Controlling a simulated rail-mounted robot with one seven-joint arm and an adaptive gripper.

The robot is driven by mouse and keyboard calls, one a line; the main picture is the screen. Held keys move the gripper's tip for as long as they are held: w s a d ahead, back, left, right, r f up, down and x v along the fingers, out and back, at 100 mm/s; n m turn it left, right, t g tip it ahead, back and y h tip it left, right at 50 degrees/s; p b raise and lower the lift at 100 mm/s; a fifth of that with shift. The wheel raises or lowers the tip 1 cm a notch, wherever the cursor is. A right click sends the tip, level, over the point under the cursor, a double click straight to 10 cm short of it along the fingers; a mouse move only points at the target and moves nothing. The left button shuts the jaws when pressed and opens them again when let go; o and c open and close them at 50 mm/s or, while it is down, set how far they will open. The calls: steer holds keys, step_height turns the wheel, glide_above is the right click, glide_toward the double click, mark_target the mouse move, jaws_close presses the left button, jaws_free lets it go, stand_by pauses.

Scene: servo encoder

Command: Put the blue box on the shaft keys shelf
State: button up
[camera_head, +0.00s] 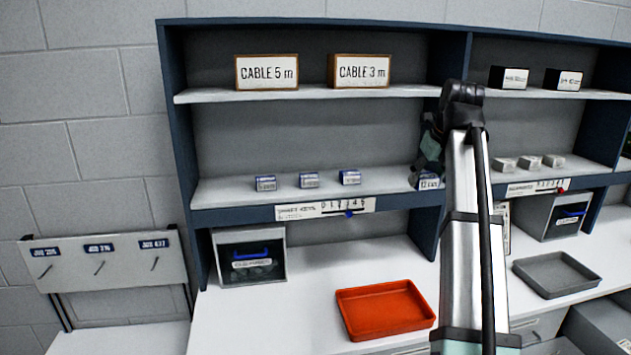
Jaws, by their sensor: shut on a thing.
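My gripper (424,172) is at the right end of the left bay's middle shelf, shut on a small blue box (428,183) with a white label. The box is at the shelf's front edge beside the upright; I cannot tell whether it touches the shelf. The shaft keys shelf (228,192) is this middle board, with a white label strip (322,208) and a blue marker on its front edge. Three similar blue-and-white boxes stand on it in a spaced row: left (265,184), middle (309,180) and right (350,177). My arm hides part of the upright and the right bay.
CABLE 5 m (267,72) and CABLE 3 m (359,71) boxes stand on the top shelf. Below are a grey bin (222,262) and a red tray (380,312).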

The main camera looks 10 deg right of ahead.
steer(key=w+d, duration=0.1)
steer(key=w, duration=0.2)
steer(key=p, duration=0.6)
glide_above(391, 182)
steer(key=s, duration=0.1)
steer(key=shift+s+f, duration=0.2)
steer(key=shift+f, duration=0.45)
steer(key=shift+s+f, duration=0.15)
steer(key=shift+f, duration=0.45)
steer(key=shift+w+f, duration=0.1)
steer(key=shift+f, duration=0.2)
steer(key=shift+f+p, duration=0.45)
step_height(391, 182, down, 2)
steer(key=shift+f+p, duration=0.15)
steer(key=shift+p, duration=0.5)
steer(key=shift+f+p, duration=0.15)
steer(key=shift+p, duration=0.2)
steer(key=shift+w+f, duration=0.15)
steer(key=shift+f, duration=0.1)
steer(key=shift+f, duration=0.15)
